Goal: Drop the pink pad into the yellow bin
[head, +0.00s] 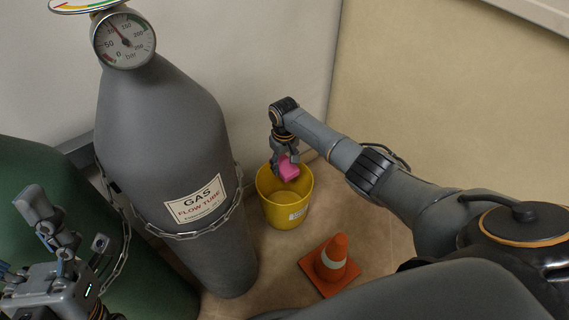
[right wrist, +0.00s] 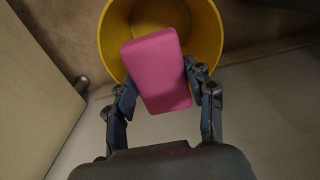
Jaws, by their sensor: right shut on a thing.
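The pink pad (head: 288,168) is held by my right gripper (head: 284,160) over the mouth of the yellow bin (head: 284,213). In the right wrist view the pink pad (right wrist: 158,70) sits between the two fingers of my right gripper (right wrist: 160,98), with the round opening of the yellow bin (right wrist: 112,45) behind it. The inside of the bin is partly hidden by the pad. My left gripper (head: 42,222) is at the lower left in the head view, in front of the gas cylinders, with no object visible in it.
A grey gas cylinder (head: 165,130) with a chain and gauge stands left of the bin. A green cylinder (head: 45,170) is further left. An orange cone (head: 334,255) stands on the floor right of the bin. A wall (head: 440,90) is behind.

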